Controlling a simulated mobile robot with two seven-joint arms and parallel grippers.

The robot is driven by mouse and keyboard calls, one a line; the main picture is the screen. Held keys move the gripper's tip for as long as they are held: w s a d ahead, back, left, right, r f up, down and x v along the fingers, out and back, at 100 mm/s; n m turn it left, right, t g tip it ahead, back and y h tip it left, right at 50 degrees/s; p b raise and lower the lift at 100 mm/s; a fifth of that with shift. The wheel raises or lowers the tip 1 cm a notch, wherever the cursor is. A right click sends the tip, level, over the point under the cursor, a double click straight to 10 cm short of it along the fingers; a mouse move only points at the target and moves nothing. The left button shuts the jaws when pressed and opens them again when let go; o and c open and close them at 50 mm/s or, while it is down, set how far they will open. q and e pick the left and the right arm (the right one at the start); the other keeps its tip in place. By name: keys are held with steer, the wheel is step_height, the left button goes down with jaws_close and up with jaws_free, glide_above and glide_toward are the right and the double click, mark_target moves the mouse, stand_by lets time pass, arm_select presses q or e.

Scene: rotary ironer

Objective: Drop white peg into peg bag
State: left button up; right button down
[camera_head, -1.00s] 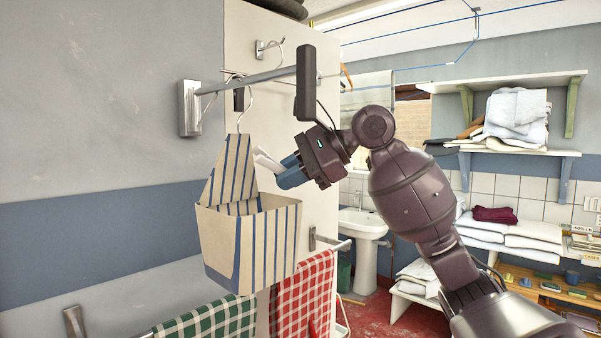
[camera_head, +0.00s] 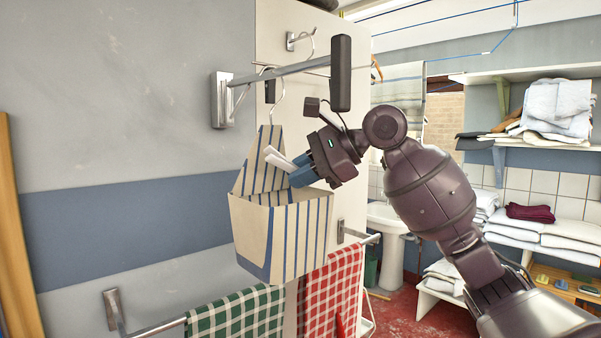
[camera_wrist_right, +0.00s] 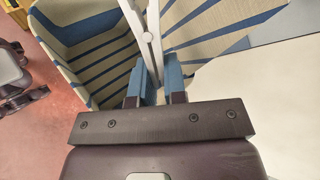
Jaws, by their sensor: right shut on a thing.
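The peg bag (camera_head: 298,238) is cream with blue stripes and hangs from a hanger on a metal wall rail; its mouth is open at the top. My right gripper (camera_head: 297,172) has blue fingers and is shut on the white peg (camera_head: 279,158), just above the bag's mouth, in front of its raised back panel. In the right wrist view the white peg (camera_wrist_right: 149,45) sticks out from between the blue fingers (camera_wrist_right: 155,82), with the bag's striped inside (camera_wrist_right: 85,50) below and to the left.
The hanger rail (camera_head: 280,72) with a dark upright end piece stands above the bag. Below hang a green checked towel (camera_head: 237,314) and a red checked towel (camera_head: 330,292). A sink (camera_head: 388,220) and shelves with folded linen (camera_head: 545,235) are at the right.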

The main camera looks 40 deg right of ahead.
steer(key=c, duration=0.6)
jaws_free()
steer(key=shift+s+d, duration=0.1)
stand_by(0.5)
steer(key=shift+s+d+r+b, duration=0.2)
steer(key=shift+s+d+r, duration=0.05)
steer(key=shift+s+d, duration=0.7)
steer(key=shift+s+d+r+b, duration=0.2)
steer(key=shift+s+d, duration=0.5)
steer(key=shift+s, duration=0.3)
steer(key=shift+s+d+r, duration=0.1)
steer(key=shift+s+d, duration=0.25)
steer(key=shift+s, duration=0.2)
steer(key=shift+s+d, duration=0.3)
steer(key=shift+s, duration=0.05)
steer(key=shift+c, duration=1.3)
steer(key=shift+r, duration=0.15)
